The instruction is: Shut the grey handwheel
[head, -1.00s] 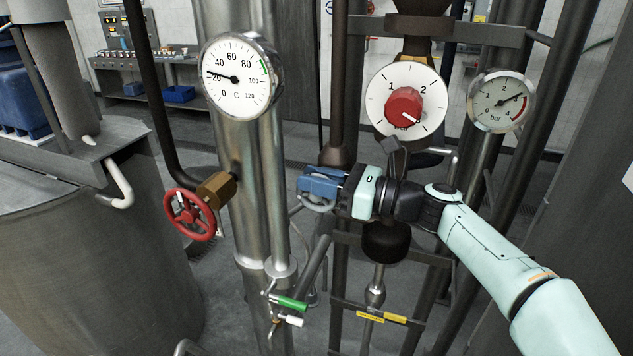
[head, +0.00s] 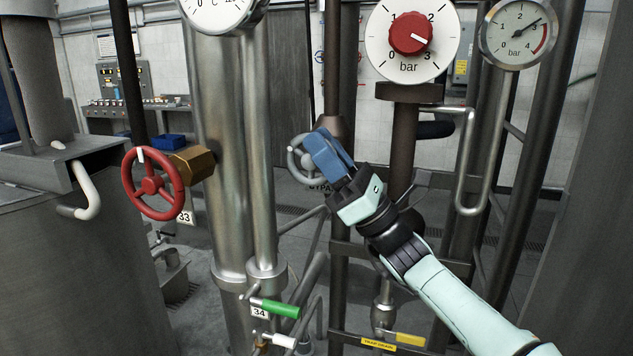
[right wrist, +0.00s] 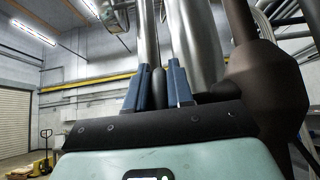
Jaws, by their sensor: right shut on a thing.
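The grey handwheel (head: 294,152) is near the middle of the head view, left of the dark brown column. Its left part shows, while its right side is hidden behind my fingers. My right gripper (head: 322,150), with blue fingers, is shut on the rim at the wheel's right side. The hand is tilted, with its fingers pointing up and left. In the right wrist view, the two blue fingers (right wrist: 156,82) stand a little apart with a dark rounded piece between them, probably the rim. My left gripper is not in view.
A green lever (head: 280,308) is below. A red-knobbed dial (head: 411,35) and a pressure gauge (head: 519,30) are above my right arm.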

